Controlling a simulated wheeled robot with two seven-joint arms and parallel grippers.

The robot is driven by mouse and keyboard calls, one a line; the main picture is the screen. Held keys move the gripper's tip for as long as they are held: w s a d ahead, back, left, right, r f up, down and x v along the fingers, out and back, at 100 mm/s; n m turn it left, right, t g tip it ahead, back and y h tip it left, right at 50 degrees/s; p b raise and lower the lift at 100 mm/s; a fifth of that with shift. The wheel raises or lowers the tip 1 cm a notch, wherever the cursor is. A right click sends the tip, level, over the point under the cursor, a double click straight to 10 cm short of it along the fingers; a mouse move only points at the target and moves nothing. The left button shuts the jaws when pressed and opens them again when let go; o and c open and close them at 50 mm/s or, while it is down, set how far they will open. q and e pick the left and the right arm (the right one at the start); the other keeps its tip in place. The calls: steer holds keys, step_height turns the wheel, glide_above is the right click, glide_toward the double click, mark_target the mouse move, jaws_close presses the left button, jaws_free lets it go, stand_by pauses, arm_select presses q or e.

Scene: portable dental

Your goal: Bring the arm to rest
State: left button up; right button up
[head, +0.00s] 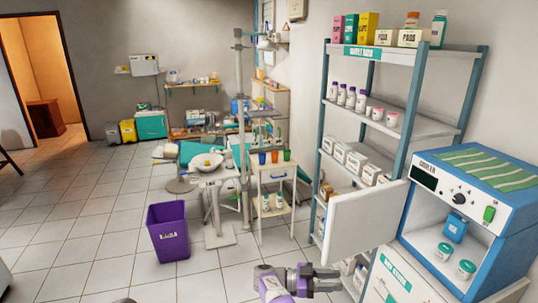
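Inside are a blue container (454,229) and two jars with teal lids (444,251).
A shelf rack (402,55) with boxes and bottles stands along the right wall. A purple bin (168,232) and a small white trolley (274,204) with coloured cups are further back. The tiled floor (75,225) on the left is largely clear.

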steer(key=w+d+f+n+t+y, duration=0.3)
steer(key=w+d+f+n+t, duration=0.3)
steer(key=d+f+n+t, duration=0.4)
steer(key=s+a+f+n+t+y, duration=0.1)
steer(key=s+f+n+y, duration=0.2)
steer(key=f, duration=0.4)
steer(key=s+a+f+y, duration=0.2)
steer(key=f+y, duration=0.3)
steer(key=f, duration=0.1)
steer(key=s+a+f+n+g+y, duration=0.1)
steer(key=s+a+f+g+y, duration=0.1)
steer(key=s+a+f+y, duration=0.35)
steer(key=s+a+f+n+g+y, duration=0.1)
steer(key=s+a+f+y, duration=0.15)
steer(key=s, duration=0.65)
steer(key=s+a+r+n+g+y, duration=0.1)
steer(key=s+a, duration=0.3)
steer(key=s, duration=0.4)
steer(key=s+a+r+g+y, duration=0.2)
steer(key=s+a+g, duration=0.2)
steer(key=s, duration=0.5)
steer(key=shift+a+r+n+g+y, duration=0.2)
steer(key=shift+n+g+y, duration=0.1)
steer(key=shift+n+y, duration=0.1)
